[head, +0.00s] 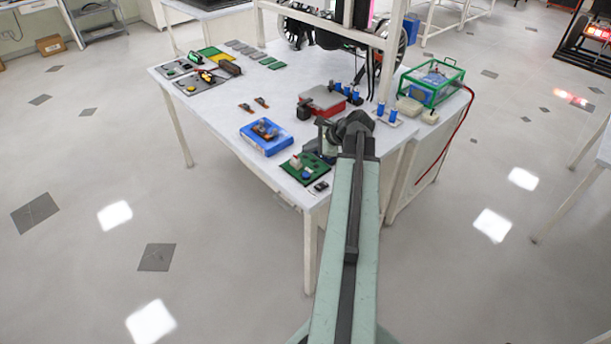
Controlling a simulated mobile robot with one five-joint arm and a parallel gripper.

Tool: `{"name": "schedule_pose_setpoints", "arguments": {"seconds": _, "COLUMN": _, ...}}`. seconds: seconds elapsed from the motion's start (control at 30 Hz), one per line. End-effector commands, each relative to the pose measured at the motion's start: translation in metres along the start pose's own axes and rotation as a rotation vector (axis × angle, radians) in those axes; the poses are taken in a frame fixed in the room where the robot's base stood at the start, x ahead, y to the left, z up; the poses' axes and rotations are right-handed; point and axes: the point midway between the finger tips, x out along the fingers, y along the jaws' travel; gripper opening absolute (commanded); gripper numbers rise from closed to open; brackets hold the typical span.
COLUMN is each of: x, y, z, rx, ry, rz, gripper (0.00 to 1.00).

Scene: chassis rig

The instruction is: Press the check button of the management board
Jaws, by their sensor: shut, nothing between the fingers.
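A green circuit board (301,169), which looks like the management board, lies near the front corner of the white table. It carries small white, blue and red parts. I cannot tell which of them is the check button at this size. My gripper (321,151) is at the end of my arm, just behind and to the right of the board, pointing down. It is shut and empty. It looks close to the board's back right edge, but I cannot tell whether they touch. The dark wrist hides part of the table behind it.
A blue tray (265,148) with small parts lies left of the board. A small dark item (321,186) lies at its front right. A red and grey box (322,103) and blue cylinders (383,109) stand behind. The table's front left is clear.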

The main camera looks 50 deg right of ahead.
Motion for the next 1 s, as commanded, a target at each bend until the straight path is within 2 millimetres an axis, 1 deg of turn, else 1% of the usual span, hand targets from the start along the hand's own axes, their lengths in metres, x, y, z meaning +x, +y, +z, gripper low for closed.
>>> {"name": "schedule_pose_setpoints", "arguments": {"seconds": 0.23, "x": 0.002, "y": 0.001, "z": 0.000, "rx": -0.004, "ry": 0.000, "rz": 0.002, "gripper": 0.00}}
{"name": "schedule_pose_setpoints", "arguments": {"seconds": 0.37, "x": 0.007, "y": 0.005, "z": -0.004, "rx": -0.005, "ry": 0.000, "rz": 0.003, "gripper": 0.00}}
{"name": "schedule_pose_setpoints", "arguments": {"seconds": 0.57, "x": 0.025, "y": 0.018, "z": -0.016, "rx": -0.005, "ry": 0.000, "rz": 0.004, "gripper": 0.00}}
{"name": "schedule_pose_setpoints", "arguments": {"seconds": 0.8, "x": 0.051, "y": 0.037, "z": -0.035, "rx": -0.006, "ry": 0.000, "rz": 0.004, "gripper": 0.00}}
{"name": "schedule_pose_setpoints", "arguments": {"seconds": 0.9, "x": 0.059, "y": 0.043, "z": -0.041, "rx": -0.006, "ry": -0.001, "rz": 0.004, "gripper": 0.00}}
{"name": "schedule_pose_setpoints", "arguments": {"seconds": 1.0, "x": 0.063, "y": 0.046, "z": -0.043, "rx": -0.006, "ry": -0.001, "rz": 0.004, "gripper": 0.00}}
